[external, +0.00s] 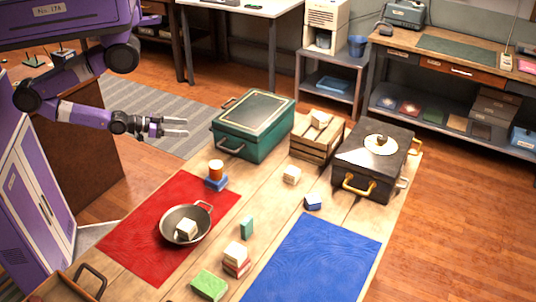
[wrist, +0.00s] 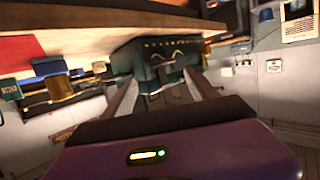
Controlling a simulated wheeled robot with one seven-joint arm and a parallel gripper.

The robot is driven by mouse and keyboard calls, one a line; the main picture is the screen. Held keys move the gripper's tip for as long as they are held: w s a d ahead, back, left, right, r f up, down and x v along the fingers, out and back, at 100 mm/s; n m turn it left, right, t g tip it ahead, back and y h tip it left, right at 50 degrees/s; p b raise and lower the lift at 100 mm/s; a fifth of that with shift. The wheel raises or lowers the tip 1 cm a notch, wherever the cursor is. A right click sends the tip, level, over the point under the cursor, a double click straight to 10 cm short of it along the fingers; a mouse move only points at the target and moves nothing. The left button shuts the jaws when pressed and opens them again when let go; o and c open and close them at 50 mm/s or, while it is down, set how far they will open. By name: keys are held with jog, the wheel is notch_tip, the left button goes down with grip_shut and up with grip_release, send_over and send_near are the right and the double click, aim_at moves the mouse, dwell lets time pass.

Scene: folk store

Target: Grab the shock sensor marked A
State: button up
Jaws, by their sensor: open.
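No letter A is legible in either view, so I cannot tell which object is the shock sensor. My gripper (external: 186,127) is open and empty, left of the green chest (external: 252,130). In the wrist view the chest (wrist: 158,62) shows between the fingers.
The pan (external: 163,222) stands on a red mat (external: 130,240), near an orange cylinder (external: 216,167) on a blue base. The crate (external: 310,150) and a black chest (external: 365,165) stand at the back. The blue mat (external: 315,260) is clear.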

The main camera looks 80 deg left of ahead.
aim_at(247, 228)
jog(key=w+d+r+m+h+p, duration=0.25)
jog(key=w+d+h, duration=0.25)
jog(key=d, duration=0.4)
jog(key=w+d+r+m+h+p, duration=0.1)
jog(key=w+d+r+m+h, duration=0.3)
jog(key=d, duration=0.5)
jog(key=d+m+g+h+p, duration=0.3)
jog(key=d+m+g+h, duration=0.15)
jog(key=d, duration=2.05)
jog(key=f+y, duration=0.1)
jog(key=f, duration=0.1)
jog(key=d+f+n+y, duration=0.1)
jog(key=f, duration=0.1)
jog(key=f+g+y, duration=0.1)
jog(key=f, duration=0.1)
jog(key=shift+w+d+f+n+y, duration=0.25)
jog(key=shift+w+d+n+y, duration=0.05)
jog(key=shift+w+y, duration=0.1)
jog(key=shift+p+x, duration=0.4)
jog(key=shift+x, duration=3.35)
jog(key=shift+s+d, duration=0.1)
grip_shut()
jog(key=shift+r, duration=0.1)
